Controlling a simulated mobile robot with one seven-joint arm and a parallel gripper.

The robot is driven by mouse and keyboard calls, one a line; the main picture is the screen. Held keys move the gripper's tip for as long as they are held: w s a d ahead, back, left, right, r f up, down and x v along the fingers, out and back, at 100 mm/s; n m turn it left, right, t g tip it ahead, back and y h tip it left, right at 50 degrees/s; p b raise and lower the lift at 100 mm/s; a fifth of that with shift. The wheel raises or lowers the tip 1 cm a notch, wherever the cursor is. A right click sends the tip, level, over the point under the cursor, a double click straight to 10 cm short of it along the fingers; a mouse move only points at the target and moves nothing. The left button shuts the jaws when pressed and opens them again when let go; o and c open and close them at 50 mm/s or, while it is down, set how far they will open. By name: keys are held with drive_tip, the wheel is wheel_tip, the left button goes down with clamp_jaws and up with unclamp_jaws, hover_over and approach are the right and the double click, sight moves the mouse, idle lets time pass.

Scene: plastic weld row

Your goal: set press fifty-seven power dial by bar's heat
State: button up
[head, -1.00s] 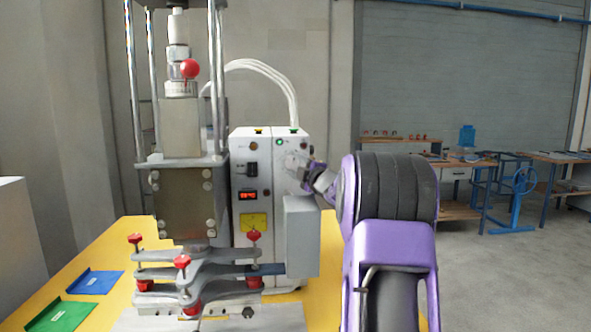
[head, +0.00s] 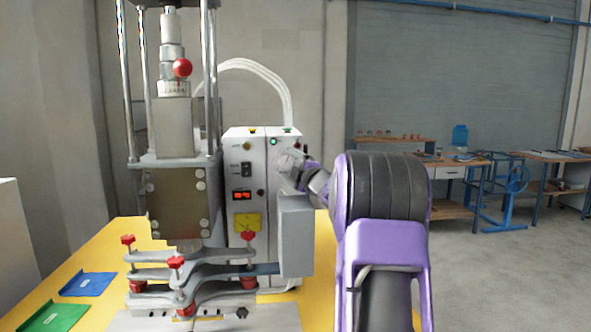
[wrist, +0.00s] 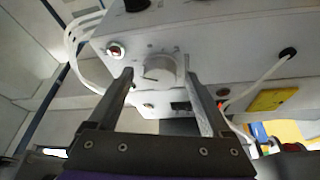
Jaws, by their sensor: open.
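The press (head: 178,205) stands on the yellow table, a tall metal frame with a dark square block. In the wrist view a round white dial (wrist: 159,70) with a dark pointer mark sits on the box face. My gripper (wrist: 160,76) is open, its two fingers on either side of the dial; I cannot tell whether they touch it. In the head view my gripper (head: 292,163) is at the box's upper right, covering the dial area.
A grey box (head: 296,235) juts out below my gripper. Red-knobbed clamps (head: 176,264) stand before the press. Blue (head: 88,284) and green (head: 52,316) trays lie at left. White hoses (head: 262,70) arch above the box.

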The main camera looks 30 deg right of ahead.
drive_tip(key=s+a+f, duration=0.1)
drive_tip(key=s, duration=1.6)
drive_tip(key=shift+s+f+b, duration=0.15)
drive_tip(key=shift+f+b, duration=0.25)
drive_tip(key=shift+a, duration=0.1)
